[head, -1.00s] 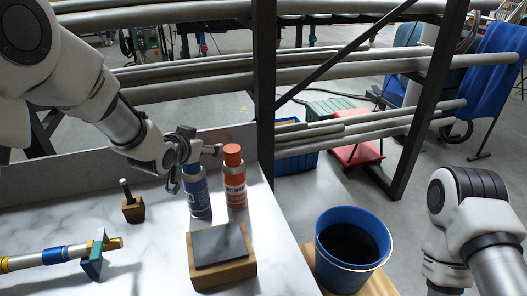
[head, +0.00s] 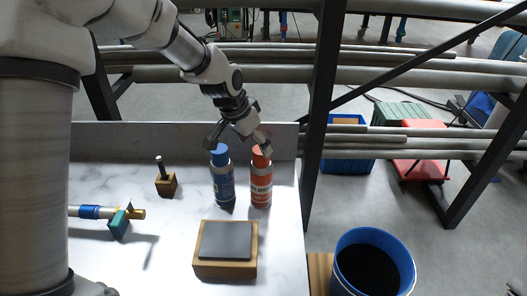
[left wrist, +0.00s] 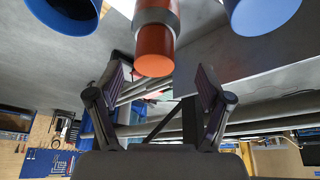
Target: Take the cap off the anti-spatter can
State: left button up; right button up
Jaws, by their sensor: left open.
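The anti-spatter can (head: 260,188) is a red can with a white label band, standing upright on the marble table. Its red-orange cap (head: 261,158) is on it. In the left wrist view the cap (left wrist: 154,52) shows ahead, between the spread fingers in the picture. My left gripper (head: 238,140) is open and empty, just above and behind the cans, one finger near the red cap; I cannot tell whether it touches. In the left wrist view the open left gripper (left wrist: 154,100) shows both fingers clear of the cap. My right gripper is out of view.
A blue can (head: 222,187) stands close left of the red one. In front is a wooden block with a dark plate (head: 226,241). A small wooden holder (head: 166,185) and a torch-like tool (head: 118,217) lie left. A blue bucket (head: 343,245) is right of the table.

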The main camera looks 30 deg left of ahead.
aim_at(260, 153)
pick_arm(q)
jog(key=x, duration=0.2)
jog(key=d+x, duration=0.1)
jog(key=x, duration=0.2)
jog(key=shift+r+p, duration=0.15)
jog(key=shift+p, duration=0.25)
jog(key=shift+s+a+r, duration=0.1)
jog(key=shift+s+a, duration=0.1)
jog(key=shift+a, duration=0.1)
jog(key=c, duration=0.7)
jog(key=shift+d, duration=0.1)
jog(key=shift+c, duration=0.9)
